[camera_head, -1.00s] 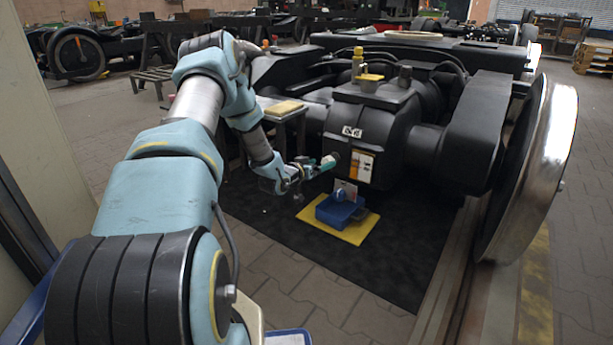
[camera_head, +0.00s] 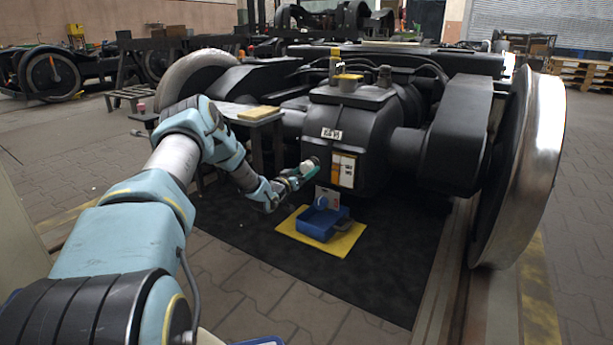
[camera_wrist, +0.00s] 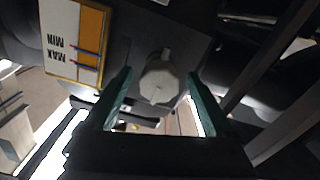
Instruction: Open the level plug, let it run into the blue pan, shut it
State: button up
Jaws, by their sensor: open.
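The level plug (camera_wrist: 160,82) is a light grey, many-sided cap. In the wrist view it sits in the middle, between the two green fingers of my gripper (camera_wrist: 155,98). The fingers are apart, with a gap on each side of the plug. In the head view my gripper (camera_head: 308,168) is at the lower left of the gearbox (camera_head: 345,130), to the left of the level plate. The blue pan (camera_head: 318,226) stands on a yellow mat (camera_head: 343,243) on the floor below. I cannot tell whether any oil is in it.
A MIN/MAX level plate (camera_wrist: 73,40) is beside the plug; it also shows in the head view (camera_head: 343,170). A large wheel (camera_head: 520,170) stands at the right. A small table with a yellow item (camera_head: 259,113) is behind my arm. Dark matting surrounds the pan.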

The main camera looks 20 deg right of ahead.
jog(key=shift+w+d, duration=0.5)
jog(key=shift+d, duration=0.05)
jog(key=shift+c, duration=0.3)
jog(key=c, duration=1.3)
